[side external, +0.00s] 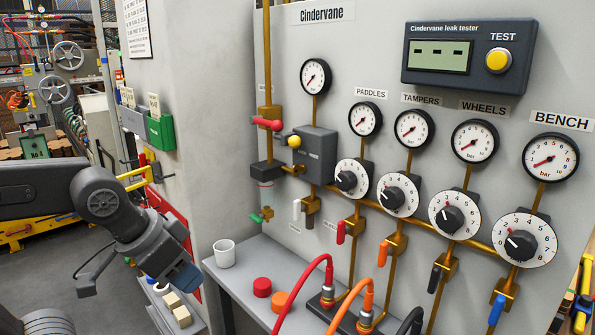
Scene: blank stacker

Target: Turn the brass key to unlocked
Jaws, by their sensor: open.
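My gripper (182,276) is at the lower left, pointing down, with a blue-grey end. It is open and nothing shows between its jaws. It is left of the panel and well apart from it. I cannot make out a brass key for certain. A grey box (315,153) on the panel's left part has a yellow knob (294,141) on its left face and brass fittings beside it. Whether a key sits there is too small to tell.
A red-handled valve (267,123) is left of the box. Several gauges, dials and coloured levers line the panel under a leak tester (468,56). A bench (238,279) below carries a white cup (225,254), red cap (262,287), orange cap (282,302) and hoses.

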